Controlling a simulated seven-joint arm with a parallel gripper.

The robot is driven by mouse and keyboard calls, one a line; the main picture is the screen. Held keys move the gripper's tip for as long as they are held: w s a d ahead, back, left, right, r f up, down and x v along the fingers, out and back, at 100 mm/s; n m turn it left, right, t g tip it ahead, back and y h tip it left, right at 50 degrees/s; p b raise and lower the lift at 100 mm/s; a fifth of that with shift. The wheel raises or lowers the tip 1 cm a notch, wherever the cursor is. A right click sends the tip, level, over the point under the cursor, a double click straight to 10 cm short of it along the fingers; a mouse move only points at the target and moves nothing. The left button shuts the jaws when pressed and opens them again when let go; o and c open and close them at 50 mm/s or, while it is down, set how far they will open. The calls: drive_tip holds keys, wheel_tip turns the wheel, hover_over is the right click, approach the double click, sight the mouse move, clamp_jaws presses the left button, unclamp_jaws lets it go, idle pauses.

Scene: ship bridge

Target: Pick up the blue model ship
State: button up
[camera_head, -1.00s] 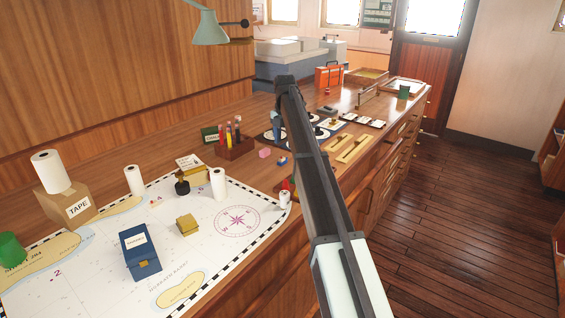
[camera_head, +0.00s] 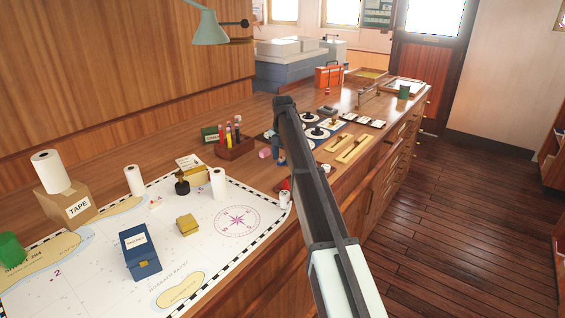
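A small blue object (camera_head: 281,162), probably the blue model ship, sits on the wooden counter just left of my arm; it is tiny here and mostly covered by my gripper. My gripper (camera_head: 278,157) points down at it, with its fingers at or just above its top. Whether the fingers are around it, touching it, open or shut is too small to tell.
A pink block (camera_head: 264,153) and a rack of coloured tubes (camera_head: 235,148) stand close on the left. A red object (camera_head: 284,185) is partly behind my arm. Black-and-white round pieces (camera_head: 316,132) lie to the right. A chart (camera_head: 205,255) with a blue box (camera_head: 141,252) covers the near counter.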

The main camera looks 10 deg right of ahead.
clamp_jaws()
idle(0.3)
